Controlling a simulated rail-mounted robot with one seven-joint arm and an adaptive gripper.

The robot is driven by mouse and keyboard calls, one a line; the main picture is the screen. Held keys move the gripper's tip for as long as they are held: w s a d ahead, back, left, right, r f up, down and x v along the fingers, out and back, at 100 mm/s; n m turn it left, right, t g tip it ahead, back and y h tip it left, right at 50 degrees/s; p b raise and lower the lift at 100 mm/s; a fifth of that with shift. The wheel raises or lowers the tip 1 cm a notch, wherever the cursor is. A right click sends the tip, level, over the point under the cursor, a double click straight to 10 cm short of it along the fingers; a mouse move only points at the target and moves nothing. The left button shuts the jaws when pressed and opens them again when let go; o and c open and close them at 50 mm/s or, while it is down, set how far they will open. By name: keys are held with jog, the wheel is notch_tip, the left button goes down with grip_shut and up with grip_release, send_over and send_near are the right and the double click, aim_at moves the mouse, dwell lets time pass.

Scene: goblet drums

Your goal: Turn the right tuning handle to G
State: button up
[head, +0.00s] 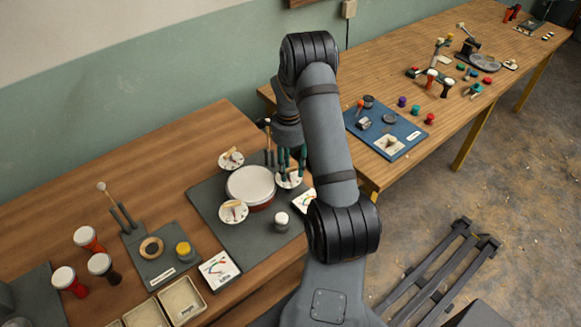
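A white-topped drum with a red side (251,187) stands on a dark grey mat (215,193). Three round white dials surround it: an upper one (231,158), a left one (233,211) and the right one (289,181), the last close beside my arm. My gripper (291,168) points down over the right dial, its teal fingers reaching to it. The fingers and my arm cover most of this dial, so its handle, its letters and any grip on it cannot be made out.
A gauge card (304,201) and a small white-topped knob (282,220) lie near the drum. Several small goblet drums (64,277) stand at the left. A blue board (398,143) with parts lies on the right table.

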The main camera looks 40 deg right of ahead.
jog(key=shift+c, duration=1.2)
grip_shut()
jog(key=shift+n, duration=0.3)
jog(key=n+b, duration=0.2)
jog(key=shift+w+d+f+n, duration=0.1)
jog(key=shift+w+n, duration=0.05)
jog(key=shift+n, duration=0.25)
jog(key=n+b, duration=0.1)
jog(key=n, duration=0.3)
jog(key=shift+w+n+b, duration=0.1)
jog(key=shift+n+b, duration=0.2)
jog(key=shift+b, duration=0.1)
jog(key=n+b, duration=0.1)
jog(key=n, duration=0.3)
jog(key=shift+w+h, duration=0.15)
jog(key=shift+h, duration=0.25)
jog(key=shift+n, duration=1.8)
jog(key=shift+w, duration=0.1)
